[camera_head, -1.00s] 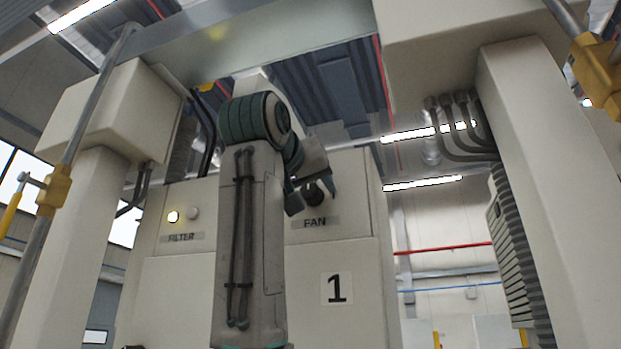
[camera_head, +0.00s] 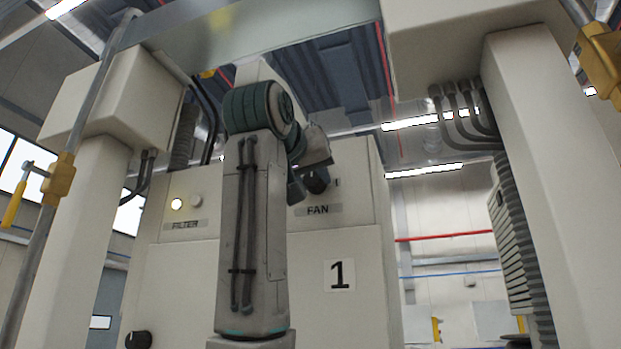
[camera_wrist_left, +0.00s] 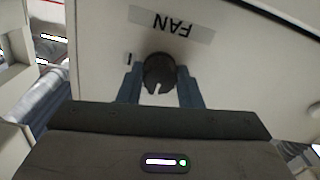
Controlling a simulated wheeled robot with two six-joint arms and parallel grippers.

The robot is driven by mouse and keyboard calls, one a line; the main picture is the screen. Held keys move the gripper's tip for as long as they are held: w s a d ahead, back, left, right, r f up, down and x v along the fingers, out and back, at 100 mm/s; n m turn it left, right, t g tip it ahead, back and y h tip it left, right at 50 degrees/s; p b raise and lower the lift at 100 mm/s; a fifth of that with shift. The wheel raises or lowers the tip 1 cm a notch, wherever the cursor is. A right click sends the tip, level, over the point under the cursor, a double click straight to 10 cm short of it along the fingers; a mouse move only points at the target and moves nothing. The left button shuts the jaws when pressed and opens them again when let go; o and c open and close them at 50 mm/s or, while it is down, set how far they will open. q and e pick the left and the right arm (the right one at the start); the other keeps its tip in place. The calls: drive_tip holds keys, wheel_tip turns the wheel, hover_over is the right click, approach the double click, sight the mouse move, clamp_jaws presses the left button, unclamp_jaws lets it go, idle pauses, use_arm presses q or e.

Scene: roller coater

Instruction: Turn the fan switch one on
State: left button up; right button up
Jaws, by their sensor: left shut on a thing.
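The fan switch is a round black knob (camera_head: 316,182) on the cream panel above the FAN label (camera_head: 318,210). In the left wrist view, upside down, the knob (camera_wrist_left: 158,72) sits between the two blue-grey fingers of my left gripper (camera_wrist_left: 159,86). The gripper is shut on it, and a pale mark shows on the knob's edge. An "I" mark (camera_wrist_left: 130,59) is printed beside the knob. In the head view my left gripper (camera_head: 305,186) is at the knob and partly hides it. My right gripper is not in view.
A lit FILTER lamp (camera_head: 176,204) and a pale button (camera_head: 196,200) are left of my arm. A "1" sign (camera_head: 339,275) is below the switch. A black knob (camera_head: 138,340) is at lower left. Pillars stand on both sides, with yellow clamps (camera_head: 60,180) on poles.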

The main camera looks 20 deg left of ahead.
use_arm(q)
drive_tip(key=m+b, duration=0.2)
drive_tip(key=m, duration=0.1)
drive_tip(key=shift+f+m, duration=0.1)
drive_tip(key=shift+m, duration=0.2)
drive_tip(key=m+b, duration=0.2)
drive_tip(key=m, duration=0.2)
drive_tip(key=shift+a+m+b, duration=0.1)
drive_tip(key=shift+m+b, duration=0.2)
drive_tip(key=shift+b, duration=0.05)
drive_tip(key=m+b, duration=0.1)
drive_tip(key=m, duration=0.4)
drive_tip(key=shift+b, duration=0.35)
drive_tip(key=shift+r+m+b, duration=0.2)
drive_tip(key=shift+m+b, duration=0.2)
drive_tip(key=shift+m, duration=1.7)
drive_tip(key=o, duration=1)
drive_tip(key=shift+w, duration=0.1)
